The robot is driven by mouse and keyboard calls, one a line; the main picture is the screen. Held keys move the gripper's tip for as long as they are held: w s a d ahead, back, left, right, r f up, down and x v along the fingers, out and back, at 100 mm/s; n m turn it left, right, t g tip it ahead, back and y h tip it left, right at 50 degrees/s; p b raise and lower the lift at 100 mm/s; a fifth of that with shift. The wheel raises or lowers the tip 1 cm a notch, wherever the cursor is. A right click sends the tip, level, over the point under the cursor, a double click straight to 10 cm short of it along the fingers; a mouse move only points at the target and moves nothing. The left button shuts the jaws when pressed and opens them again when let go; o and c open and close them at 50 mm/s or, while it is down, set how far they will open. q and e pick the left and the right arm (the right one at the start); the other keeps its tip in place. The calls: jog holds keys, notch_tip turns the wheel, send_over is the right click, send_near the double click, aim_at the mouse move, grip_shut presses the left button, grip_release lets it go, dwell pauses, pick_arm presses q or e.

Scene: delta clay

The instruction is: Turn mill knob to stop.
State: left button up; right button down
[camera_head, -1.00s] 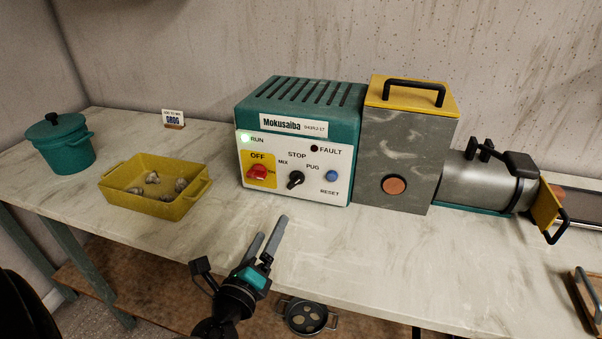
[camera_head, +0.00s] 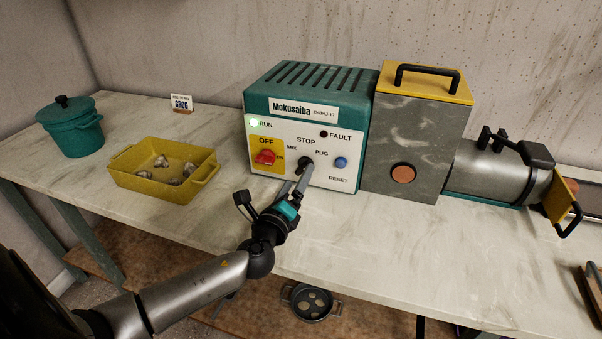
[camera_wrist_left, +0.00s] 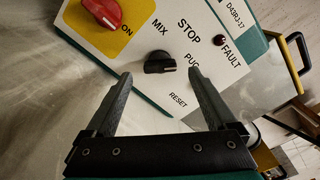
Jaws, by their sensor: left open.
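The mill (camera_head: 308,115) is a teal box with a white control panel, standing on the bench. Its black mode knob (camera_wrist_left: 160,63) sits among the labels MIX, STOP and PUG. In the left wrist view the knob's pointer looks turned toward PUG rather than STOP, seen at a tilt. My left gripper (camera_head: 300,178) is open in front of the knob. In the left wrist view its fingers (camera_wrist_left: 160,80) are spread to either side of the knob, with no clear contact. In the head view the fingers partly hide the knob. My right gripper is not in view.
A red switch (camera_head: 265,157) on a yellow plate is left of the knob, and a blue reset button (camera_head: 340,163) is right. A green RUN light (camera_head: 254,123) is lit. A yellow tray (camera_head: 150,187) with several lumps and a teal pot (camera_head: 73,130) stand left.

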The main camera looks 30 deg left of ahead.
aim_at(302, 171)
pick_arm(q)
jog(key=x, duration=0.3)
jog(key=shift+w+a, duration=0.1)
jog(key=shift+w, duration=0.25)
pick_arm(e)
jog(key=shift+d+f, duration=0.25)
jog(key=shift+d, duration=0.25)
pick_arm(q)
jog(key=shift+c, duration=0.3)
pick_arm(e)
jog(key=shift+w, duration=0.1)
pick_arm(q)
jog(key=c, duration=1.3)
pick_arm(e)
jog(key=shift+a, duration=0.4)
